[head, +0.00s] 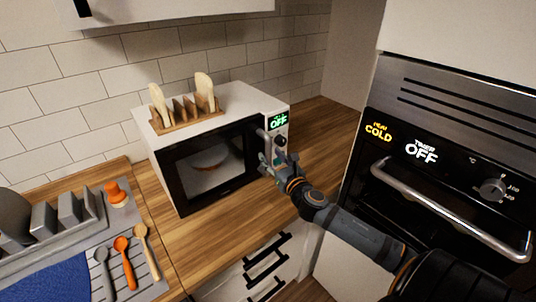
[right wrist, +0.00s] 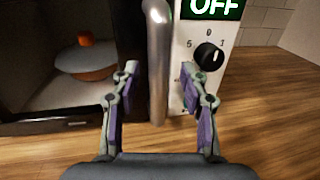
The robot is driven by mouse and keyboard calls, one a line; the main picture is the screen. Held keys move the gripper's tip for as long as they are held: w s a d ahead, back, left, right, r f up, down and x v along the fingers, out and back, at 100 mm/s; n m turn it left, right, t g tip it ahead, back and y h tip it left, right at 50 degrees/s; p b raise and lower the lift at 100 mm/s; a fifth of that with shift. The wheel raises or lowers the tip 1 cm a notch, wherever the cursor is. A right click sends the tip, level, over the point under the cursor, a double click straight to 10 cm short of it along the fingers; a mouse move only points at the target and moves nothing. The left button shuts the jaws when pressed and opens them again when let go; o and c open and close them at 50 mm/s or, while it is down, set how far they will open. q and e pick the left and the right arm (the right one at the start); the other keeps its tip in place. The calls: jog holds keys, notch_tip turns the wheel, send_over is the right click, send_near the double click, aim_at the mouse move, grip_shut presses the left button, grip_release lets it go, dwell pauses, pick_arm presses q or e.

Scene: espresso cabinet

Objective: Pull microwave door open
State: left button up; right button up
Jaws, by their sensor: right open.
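The white microwave (head: 220,112) stands on the wooden counter, its dark door (head: 185,190) facing me. A vertical metal handle (right wrist: 158,60) runs along the door's right side. My right gripper (head: 272,163) is at the handle; in the right wrist view its open fingers (right wrist: 158,75) stand on either side of the handle's lower part, with gaps to both sides. The control panel (right wrist: 205,50) with a knob is just right of the handle. My left gripper is not in view.
An oven (head: 440,150) with a long bar handle is at the right, near my right arm. A grey rack and spoons (head: 125,262) lie at the left. The counter before the microwave is clear.

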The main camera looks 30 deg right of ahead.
jog(key=shift+w+r+p, duration=0.3)
jog(key=shift+w, duration=0.85)
jog(key=shift+w+f, duration=0.2)
jog(key=shift+s, duration=0.1)
jog(key=c, duration=0.3)
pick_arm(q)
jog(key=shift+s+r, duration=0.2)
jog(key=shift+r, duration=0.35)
pick_arm(e)
jog(key=shift+d, duration=0.1)
grip_shut()
